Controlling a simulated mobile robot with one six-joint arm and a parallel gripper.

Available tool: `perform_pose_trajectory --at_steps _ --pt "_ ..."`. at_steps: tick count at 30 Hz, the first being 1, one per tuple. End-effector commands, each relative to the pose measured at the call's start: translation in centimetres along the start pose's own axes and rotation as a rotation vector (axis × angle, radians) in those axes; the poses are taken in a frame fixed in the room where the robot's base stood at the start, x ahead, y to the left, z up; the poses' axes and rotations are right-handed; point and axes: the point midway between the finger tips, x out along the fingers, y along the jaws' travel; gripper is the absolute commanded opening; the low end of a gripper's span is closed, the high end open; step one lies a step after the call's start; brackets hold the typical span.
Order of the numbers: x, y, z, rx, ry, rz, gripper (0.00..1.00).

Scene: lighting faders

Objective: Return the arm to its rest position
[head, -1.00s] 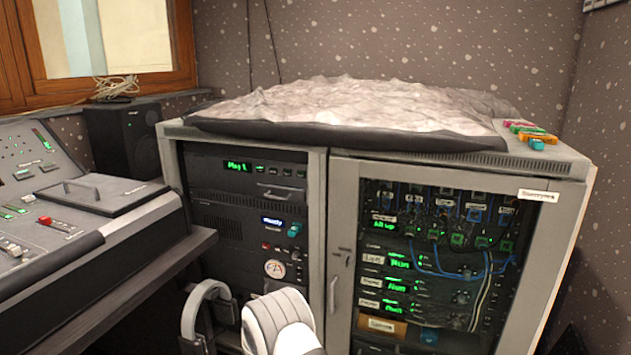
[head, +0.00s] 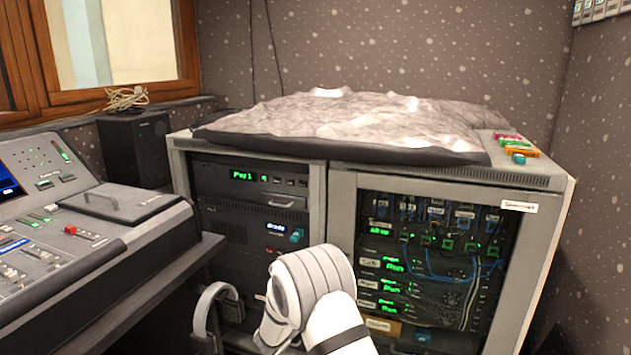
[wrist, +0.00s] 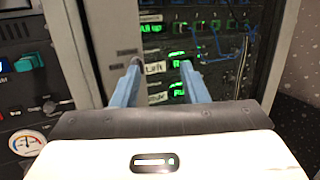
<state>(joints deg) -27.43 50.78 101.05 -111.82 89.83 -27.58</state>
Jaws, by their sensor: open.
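My gripper (wrist: 160,70) shows in the wrist view with its two blue-grey fingers spread apart and nothing between them. It points at the equipment rack, whose glass door (wrist: 280,30) and green displays lie beyond the fingertips. In the head view my white arm stands at the bottom middle, in front of the rack cabinet (head: 342,215). The gripper's fingers are hidden in the head view.
The lighting desk (head: 150,240) with its faders and a red knob is at the left. A black speaker (head: 136,150) stands behind it. A crumpled grey cover (head: 350,115) lies on the cabinet, beside small coloured blocks (head: 518,148).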

Motion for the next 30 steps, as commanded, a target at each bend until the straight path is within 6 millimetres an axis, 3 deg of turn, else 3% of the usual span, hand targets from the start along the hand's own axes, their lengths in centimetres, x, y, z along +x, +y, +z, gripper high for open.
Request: perform_pose_trajectory --at_steps 1,6,11,15,21,25,30 --pt "1.5 -2.2 3.2 0.038 0.037 -0.067 0.4" --pt "4.2 -11.1 10.2 0.208 0.207 -0.34 0.4" --pt "4.0 -19.4 15.6 0.414 0.362 -0.604 0.4" --pt "2.0 -25.5 19.9 0.622 0.484 -0.83 0.4" --pt "-2.7 -31.7 25.4 0.959 0.632 -1.138 0.4" --pt "-6.2 -34.1 28.9 1.202 0.713 -1.329 0.4" --pt "-10.3 -35.4 33.4 1.528 0.798 -1.556 0.4"
